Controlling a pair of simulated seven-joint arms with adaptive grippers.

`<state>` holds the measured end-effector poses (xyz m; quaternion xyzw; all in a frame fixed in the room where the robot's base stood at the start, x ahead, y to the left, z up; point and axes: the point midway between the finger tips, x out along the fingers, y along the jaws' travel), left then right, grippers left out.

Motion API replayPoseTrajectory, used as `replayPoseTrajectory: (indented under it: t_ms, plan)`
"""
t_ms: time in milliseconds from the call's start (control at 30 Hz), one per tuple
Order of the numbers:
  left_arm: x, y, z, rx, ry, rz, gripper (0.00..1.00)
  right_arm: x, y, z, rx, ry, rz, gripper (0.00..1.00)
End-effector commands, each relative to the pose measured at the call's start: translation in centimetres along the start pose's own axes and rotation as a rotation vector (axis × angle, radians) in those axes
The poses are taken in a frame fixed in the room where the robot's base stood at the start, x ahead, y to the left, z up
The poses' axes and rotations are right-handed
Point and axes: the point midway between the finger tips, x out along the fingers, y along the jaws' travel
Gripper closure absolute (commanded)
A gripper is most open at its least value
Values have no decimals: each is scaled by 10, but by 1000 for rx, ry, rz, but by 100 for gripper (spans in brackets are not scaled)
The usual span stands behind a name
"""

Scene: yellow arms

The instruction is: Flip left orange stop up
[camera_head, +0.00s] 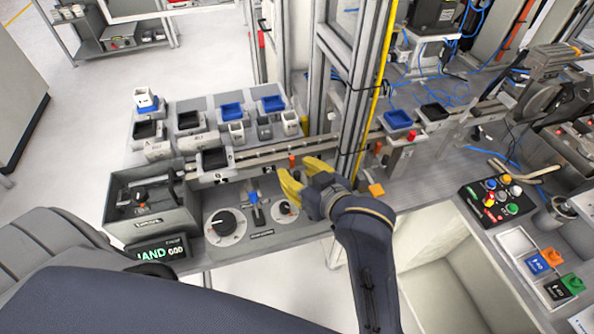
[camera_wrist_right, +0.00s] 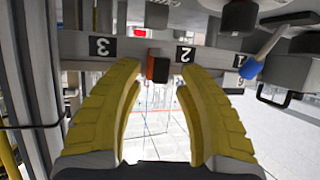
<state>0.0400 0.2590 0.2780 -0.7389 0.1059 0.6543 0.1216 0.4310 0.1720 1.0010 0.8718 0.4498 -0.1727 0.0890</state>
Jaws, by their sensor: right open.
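The left orange stop (camera_head: 292,160) is a small orange piece at the front edge of the rail, left of the metal posts. In the right wrist view the orange stop (camera_wrist_right: 157,67) has a dark edge and sits between the labels 3 and 2, in the gap between my yellow fingertips. I cannot tell how it is turned. My right gripper (camera_head: 294,168) is open, its two fingers spread just in front of the stop, with nothing held. The fingers also show in the wrist view (camera_wrist_right: 160,75). Another orange piece (camera_head: 377,147) is right of the posts. My left gripper is out of view.
A panel with round black knobs (camera_head: 223,222) and a blue-tipped lever (camera_head: 253,197) lies left of my right gripper. A dark tray (camera_head: 213,158) sits on the rail (camera_head: 260,155). The metal posts (camera_head: 325,80) stand close behind and right of my gripper.

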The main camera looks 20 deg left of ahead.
Motion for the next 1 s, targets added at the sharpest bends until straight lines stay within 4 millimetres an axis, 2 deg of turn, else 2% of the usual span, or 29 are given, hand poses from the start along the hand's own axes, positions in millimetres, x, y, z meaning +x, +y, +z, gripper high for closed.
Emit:
replayPoseTrajectory:
  t_ms: [533,700,1000]
  plan:
    - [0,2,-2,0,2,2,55,-64,0,-1,-1,2,1,62]
    - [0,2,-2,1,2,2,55,-72,0,-1,-1,2,0,62]
    - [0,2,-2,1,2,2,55,-74,0,0,0,1,0,62]
